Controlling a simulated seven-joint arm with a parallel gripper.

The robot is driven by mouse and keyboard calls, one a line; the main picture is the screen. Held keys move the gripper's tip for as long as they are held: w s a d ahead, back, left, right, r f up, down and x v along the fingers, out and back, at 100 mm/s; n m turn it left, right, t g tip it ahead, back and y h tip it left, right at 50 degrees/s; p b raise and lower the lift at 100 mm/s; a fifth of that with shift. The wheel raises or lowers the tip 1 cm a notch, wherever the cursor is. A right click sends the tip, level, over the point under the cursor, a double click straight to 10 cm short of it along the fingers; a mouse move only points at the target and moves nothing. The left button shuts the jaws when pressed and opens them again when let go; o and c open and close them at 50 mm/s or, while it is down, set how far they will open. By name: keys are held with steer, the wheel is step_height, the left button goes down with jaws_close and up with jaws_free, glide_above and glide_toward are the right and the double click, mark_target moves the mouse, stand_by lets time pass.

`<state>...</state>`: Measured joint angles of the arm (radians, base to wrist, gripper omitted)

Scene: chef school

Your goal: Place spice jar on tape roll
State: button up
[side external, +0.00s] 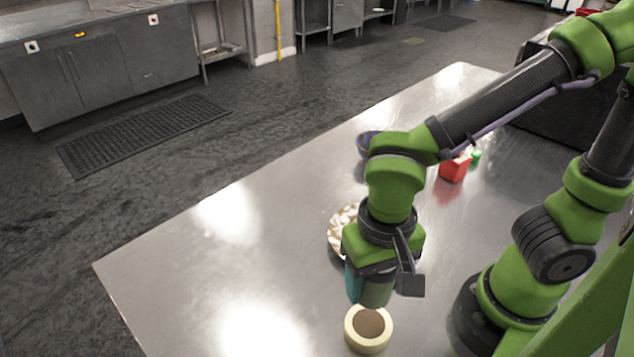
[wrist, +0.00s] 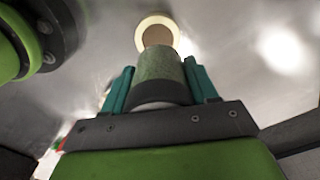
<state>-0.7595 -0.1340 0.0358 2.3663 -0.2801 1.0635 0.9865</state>
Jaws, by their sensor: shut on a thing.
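My gripper (side external: 362,288) points down above the front part of the table. It is shut on the spice jar (side external: 378,293), a green speckled cylinder that is partly hidden by the fingers. In the wrist view, the jar (wrist: 160,72) stands between the two teal fingers. The tape roll (side external: 369,347), a cream ring with a brown middle, lies flat on the table just below the gripper. In the wrist view, the tape roll (wrist: 157,18) shows just beyond the jar's end, partly covered by it. The jar looks a little above the roll; the exact gap cannot be told.
A patterned white and brown plate (side external: 338,238) is behind the gripper, partly hidden. A dark blue bowl (side external: 364,143) sits farther back. A red box (side external: 454,169) and a small green thing (side external: 476,156) are at the back right. The metal table (side external: 200,270) is clear on the left.

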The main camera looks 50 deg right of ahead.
mark_target(369, 323)
steer(key=f, duration=0.3)
steer(key=shift+s+d+f, duration=0.15)
steer(key=shift+s+f, duration=0.05)
steer(key=shift+f, duration=2.35)
steer(key=shift+f, duration=0.15)
steer(key=o, duration=1.1)
